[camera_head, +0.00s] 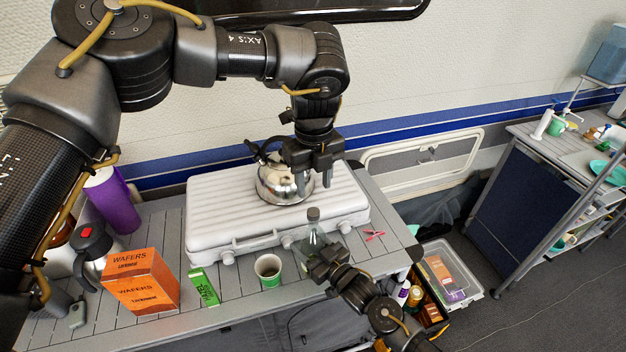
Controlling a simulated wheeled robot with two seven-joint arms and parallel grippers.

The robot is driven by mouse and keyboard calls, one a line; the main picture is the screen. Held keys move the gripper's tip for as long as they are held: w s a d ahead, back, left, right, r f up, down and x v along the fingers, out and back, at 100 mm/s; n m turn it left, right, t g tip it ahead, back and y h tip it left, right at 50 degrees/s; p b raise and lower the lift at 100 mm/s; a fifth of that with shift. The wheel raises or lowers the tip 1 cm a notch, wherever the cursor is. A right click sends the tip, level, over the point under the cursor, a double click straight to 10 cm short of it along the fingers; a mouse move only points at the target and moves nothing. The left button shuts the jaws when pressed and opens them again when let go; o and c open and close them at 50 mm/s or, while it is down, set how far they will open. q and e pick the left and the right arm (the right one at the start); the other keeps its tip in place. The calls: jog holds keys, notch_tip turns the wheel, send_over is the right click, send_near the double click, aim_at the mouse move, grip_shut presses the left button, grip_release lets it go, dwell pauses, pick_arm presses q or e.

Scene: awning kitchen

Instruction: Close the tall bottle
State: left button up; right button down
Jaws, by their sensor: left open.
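A clear, greenish bottle (311,236) stands upright near the front of the grey table, in front of the white case. A dark cap (313,214) shows at its neck; I cannot tell how tightly it sits. My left gripper (313,181) comes down from above and is open. It is above and behind the bottle, in front of the kettle in this view, and apart from the cap. My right gripper (325,262) is at the bottle's lower part and hides its base. Its fingers are too unclear to tell whether they are shut on it.
A metal kettle (273,187) stands on the white case (220,210). A green-and-white cup (268,270), a green packet (202,287) and an orange wafers box (140,282) are left of the bottle. A red clip (374,235) lies right of it. A purple bottle (112,200) stands far left.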

aim_at(313, 212)
pick_arm(q)
jog(key=shift+n, duration=1.4)
jog(key=shift+f, duration=4)
